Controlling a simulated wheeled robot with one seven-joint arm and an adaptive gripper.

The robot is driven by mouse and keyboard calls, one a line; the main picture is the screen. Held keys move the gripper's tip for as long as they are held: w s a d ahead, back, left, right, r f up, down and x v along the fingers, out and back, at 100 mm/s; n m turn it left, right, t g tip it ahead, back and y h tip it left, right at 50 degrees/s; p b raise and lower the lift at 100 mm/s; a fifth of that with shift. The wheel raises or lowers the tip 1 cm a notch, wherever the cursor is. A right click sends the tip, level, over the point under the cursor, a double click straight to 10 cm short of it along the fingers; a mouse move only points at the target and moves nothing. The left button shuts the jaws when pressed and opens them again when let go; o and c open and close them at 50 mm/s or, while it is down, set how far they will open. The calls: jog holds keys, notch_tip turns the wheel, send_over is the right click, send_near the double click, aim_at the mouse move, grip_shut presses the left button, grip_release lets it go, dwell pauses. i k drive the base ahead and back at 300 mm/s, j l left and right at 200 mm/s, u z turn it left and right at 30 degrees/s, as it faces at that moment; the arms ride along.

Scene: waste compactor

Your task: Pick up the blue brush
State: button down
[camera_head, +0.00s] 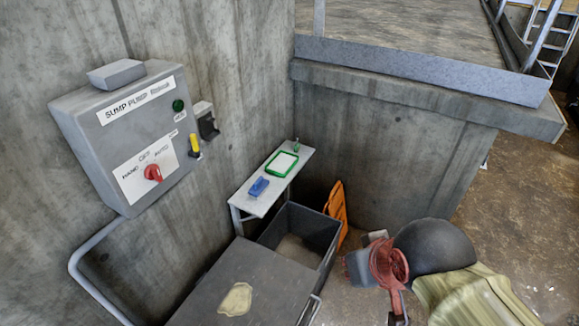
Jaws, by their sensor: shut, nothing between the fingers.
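A small blue brush (259,187) lies on the near part of a narrow grey bench (248,205) in the corner by the concrete wall. Its bristles cannot be made out at this size. Nothing is seen touching it apart from the bench top. My gripper is not clearly seen in this view.
A green-rimmed white tray (270,168) and a small green item (296,145) sit behind the brush. A dark open bin (323,228) and a grey-topped unit (215,283) stand in front. A control box (98,135) hangs left. Red, black and olive objects clutter the lower right.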

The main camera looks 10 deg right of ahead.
aim_at(259, 187)
jog(key=u, duration=0.2)
jog(key=i+l+u, duration=0.25)
jog(key=u, duration=0.15)
jog(key=i+l+u, duration=0.15)
jog(key=l+u, duration=0.3)
jog(key=i+l, duration=0.1)
jog(key=l, duration=0.35)
jog(key=i+l+u, duration=0.1)
jog(key=l, duration=0.35)
jog(key=i+l, duration=0.15)
jog(key=l, duration=0.3)
jog(key=i+l+u, duration=0.1)
jog(key=l, duration=0.35)
jog(key=i+l, duration=0.1)
jog(key=l, duration=0.35)
